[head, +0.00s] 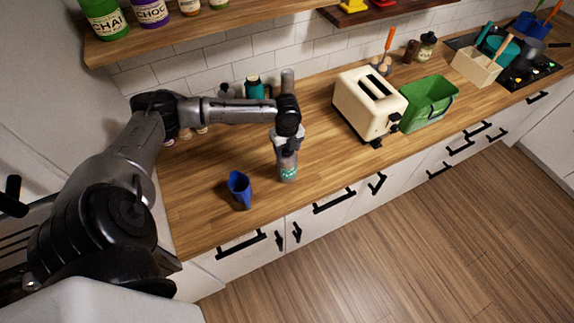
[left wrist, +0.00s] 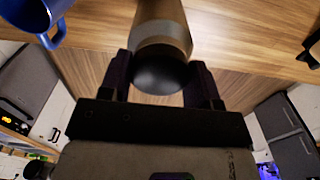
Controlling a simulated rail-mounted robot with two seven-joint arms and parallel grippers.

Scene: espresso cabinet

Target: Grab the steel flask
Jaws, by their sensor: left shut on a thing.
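The steel flask (head: 287,172), a grey cylinder with a teal band low down, stands upright on the wooden counter near its front edge. My left gripper (head: 286,149) is above it, with its fingers around the upper part. In the left wrist view the flask (left wrist: 163,30) shows its grey metal body and dark rounded cap between the two black fingers (left wrist: 160,88). The gripper is shut on the flask. The fingers hide part of its sides. My right gripper is not in view.
A blue cup (head: 239,188) stands left of the flask, near the front edge. A cream toaster (head: 365,105) and a green bin (head: 428,101) stand to the right. A teal bottle (head: 254,89) stands behind, near the tiled wall. Counter around the flask is mostly clear.

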